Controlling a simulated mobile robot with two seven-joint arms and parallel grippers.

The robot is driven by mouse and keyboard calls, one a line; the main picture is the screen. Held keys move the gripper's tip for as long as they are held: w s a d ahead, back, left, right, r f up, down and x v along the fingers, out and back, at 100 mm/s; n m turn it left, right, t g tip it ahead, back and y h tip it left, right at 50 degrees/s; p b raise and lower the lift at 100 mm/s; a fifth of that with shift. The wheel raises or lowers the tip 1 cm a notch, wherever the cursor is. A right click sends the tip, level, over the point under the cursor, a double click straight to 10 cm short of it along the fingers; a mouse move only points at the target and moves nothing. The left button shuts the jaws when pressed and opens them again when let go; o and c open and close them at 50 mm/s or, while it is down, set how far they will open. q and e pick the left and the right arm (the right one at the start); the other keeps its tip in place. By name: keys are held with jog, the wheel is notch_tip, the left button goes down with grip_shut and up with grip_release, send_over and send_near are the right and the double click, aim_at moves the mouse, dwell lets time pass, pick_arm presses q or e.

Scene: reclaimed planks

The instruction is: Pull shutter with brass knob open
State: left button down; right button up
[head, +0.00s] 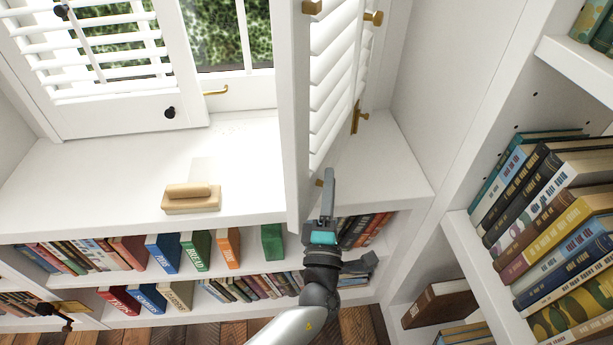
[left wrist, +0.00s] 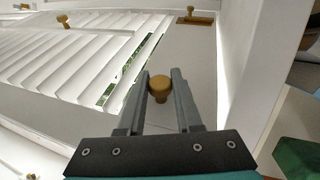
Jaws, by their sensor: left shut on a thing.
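The white louvred shutter (head: 293,120) with brass fittings stands swung out from the window, its free edge toward me over the front of the sill. Its louvres fill much of the left wrist view (left wrist: 70,62). The small round brass knob (left wrist: 160,88) is between the fingertips of my left gripper (left wrist: 160,85); in the head view the knob (head: 319,183) is partly hidden by a finger. My left gripper (head: 326,185) is shut on this knob, at the lower part of the shutter's right face. My right gripper is not in view.
Another louvred shutter with a black knob (head: 169,112) covers the left of the window. A wooden block with a handle (head: 190,198) sits on the white sill (head: 110,165). Bookshelves run below and at right.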

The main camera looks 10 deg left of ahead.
pick_arm(q)
jog(key=shift+s+d+f, duration=0.1)
jog(key=shift+d, duration=0.35)
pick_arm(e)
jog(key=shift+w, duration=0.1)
pick_arm(q)
jog(key=c, duration=0.6)
grip_release()
jog(key=shift+a, duration=0.1)
jog(key=p+v, duration=0.1)
jog(key=v, duration=1.1)
jog(key=shift+p, duration=0.3)
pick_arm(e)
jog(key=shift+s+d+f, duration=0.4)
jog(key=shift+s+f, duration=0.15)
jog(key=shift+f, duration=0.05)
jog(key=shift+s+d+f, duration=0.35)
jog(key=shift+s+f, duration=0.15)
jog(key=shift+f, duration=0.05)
